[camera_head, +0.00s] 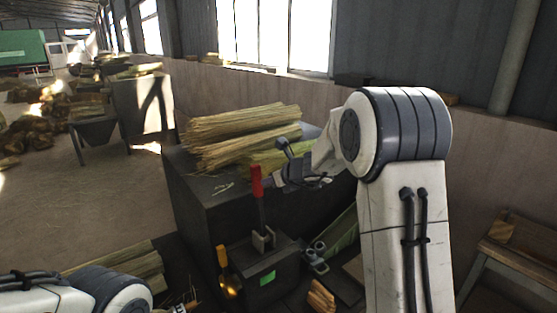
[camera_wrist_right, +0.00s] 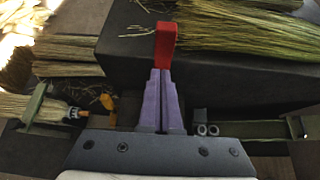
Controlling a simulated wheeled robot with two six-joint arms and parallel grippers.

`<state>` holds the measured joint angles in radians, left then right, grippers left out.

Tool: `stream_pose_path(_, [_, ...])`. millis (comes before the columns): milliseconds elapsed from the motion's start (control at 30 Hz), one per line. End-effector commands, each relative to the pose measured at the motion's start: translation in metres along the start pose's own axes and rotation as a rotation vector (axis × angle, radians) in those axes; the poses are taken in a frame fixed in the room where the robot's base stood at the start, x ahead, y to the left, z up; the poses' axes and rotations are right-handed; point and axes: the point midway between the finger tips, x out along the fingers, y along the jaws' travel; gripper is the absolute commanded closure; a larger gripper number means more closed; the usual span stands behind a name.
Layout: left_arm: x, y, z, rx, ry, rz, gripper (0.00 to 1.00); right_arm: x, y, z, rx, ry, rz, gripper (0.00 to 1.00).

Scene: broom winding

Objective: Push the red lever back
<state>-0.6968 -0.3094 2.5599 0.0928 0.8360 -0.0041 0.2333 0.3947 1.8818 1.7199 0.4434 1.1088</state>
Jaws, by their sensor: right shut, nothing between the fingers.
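The red lever (camera_head: 257,182) stands upright on a dark metal shaft, in front of the dark workbench block in the head view. My right gripper (camera_head: 276,181) is just to the right of the lever's red handle. In the right wrist view the red handle (camera_wrist_right: 166,45) rises straight ahead, beyond the tips of my purple fingers (camera_wrist_right: 161,72). The fingers are shut together with nothing between them. Their tips overlap the handle's lower end in the picture; I cannot tell if they touch it. Only my left arm's links show at the lower left; its gripper is out of view.
Straw bundles (camera_head: 240,132) lie on top of the dark block (camera_head: 190,195). A yellow-handled lever (camera_head: 223,258) stands left of the lever's dark base box (camera_head: 268,276). A wooden bench (camera_head: 520,245) is at the right. Open floor lies to the left.

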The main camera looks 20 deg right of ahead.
Motion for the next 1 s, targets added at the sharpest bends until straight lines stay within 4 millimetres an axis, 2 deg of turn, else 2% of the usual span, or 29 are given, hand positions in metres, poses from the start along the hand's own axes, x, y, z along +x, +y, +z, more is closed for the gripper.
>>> stream_pose_path(33, [-0.008,0.001,0.000,0.000,0.000,0.000,0.40,-0.013,-0.002,0.017,-0.004,-0.006,-0.004,1.00])
stream_pose_path(100, [-0.015,0.001,-0.001,0.001,0.001,0.000,0.40,-0.025,-0.003,0.031,-0.004,-0.005,-0.006,1.00])
stream_pose_path(300, [-0.027,0.002,-0.002,0.004,0.001,0.000,0.40,-0.049,-0.001,0.062,-0.005,-0.002,-0.004,1.00])
stream_pose_path(400, [-0.030,0.002,-0.002,0.004,0.001,0.000,0.40,-0.056,0.000,0.072,-0.005,0.000,-0.003,1.00])
stream_pose_path(600, [-0.032,0.002,-0.002,0.005,0.000,0.000,0.40,-0.062,0.001,0.080,-0.004,0.002,-0.002,1.00])
stream_pose_path(1000, [-0.032,0.002,-0.002,0.004,0.000,0.000,0.40,-0.062,0.001,0.080,-0.004,0.003,-0.003,1.00])
